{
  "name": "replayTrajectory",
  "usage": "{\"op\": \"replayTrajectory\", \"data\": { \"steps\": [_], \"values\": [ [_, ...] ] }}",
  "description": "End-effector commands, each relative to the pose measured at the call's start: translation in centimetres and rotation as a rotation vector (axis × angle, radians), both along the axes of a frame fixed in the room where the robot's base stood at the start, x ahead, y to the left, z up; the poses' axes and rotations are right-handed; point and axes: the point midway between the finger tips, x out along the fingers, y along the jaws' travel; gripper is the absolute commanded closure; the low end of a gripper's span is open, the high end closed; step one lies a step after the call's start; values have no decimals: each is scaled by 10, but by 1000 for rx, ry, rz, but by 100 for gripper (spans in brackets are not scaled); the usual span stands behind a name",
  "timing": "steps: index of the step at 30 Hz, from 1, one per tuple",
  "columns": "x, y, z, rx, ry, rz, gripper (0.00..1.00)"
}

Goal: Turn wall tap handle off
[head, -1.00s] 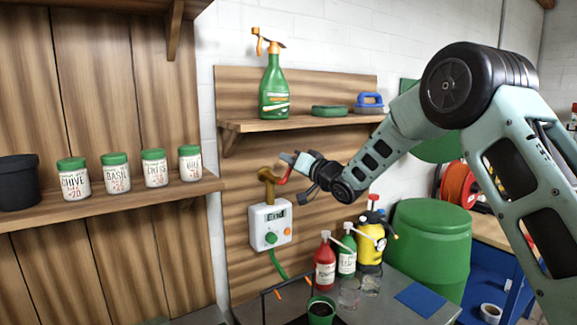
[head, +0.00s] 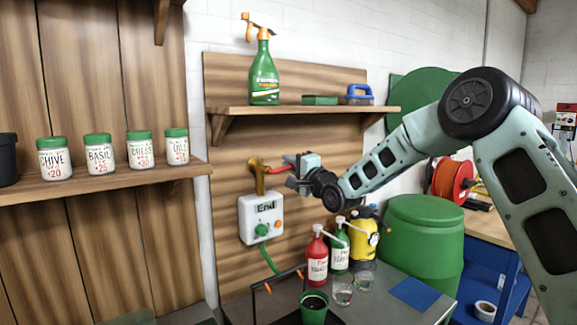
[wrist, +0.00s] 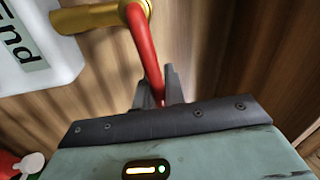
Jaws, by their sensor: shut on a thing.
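The brass wall tap (head: 257,178) is mounted on the wooden panel, above a white timer box (head: 262,219) that reads "End". The tap's red handle (head: 279,170) points right from the brass body in the head view. In the wrist view the red handle (wrist: 143,45) runs from the brass tap body (wrist: 95,17) down between my fingers. My gripper (wrist: 160,88) is shut on the handle near its free end. It also shows in the head view (head: 292,172), at the right of the tap. The handle's tip is hidden between the fingers.
A shelf (head: 300,112) above holds a green spray bottle (head: 264,75). Red (head: 316,258) and green (head: 339,250) bottles and a yellow sprayer (head: 364,235) stand on the table below. A green hose (head: 268,259) hangs from the timer. Jars (head: 98,155) line the left shelf.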

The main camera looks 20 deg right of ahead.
Motion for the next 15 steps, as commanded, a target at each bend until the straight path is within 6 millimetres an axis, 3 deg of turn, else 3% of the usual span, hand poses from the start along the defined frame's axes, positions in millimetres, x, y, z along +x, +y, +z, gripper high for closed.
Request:
{"op": "replayTrajectory", "data": {
  "steps": [15],
  "values": [
    [0, -2, -12, 143, 49, -1, 100]
  ]
}}
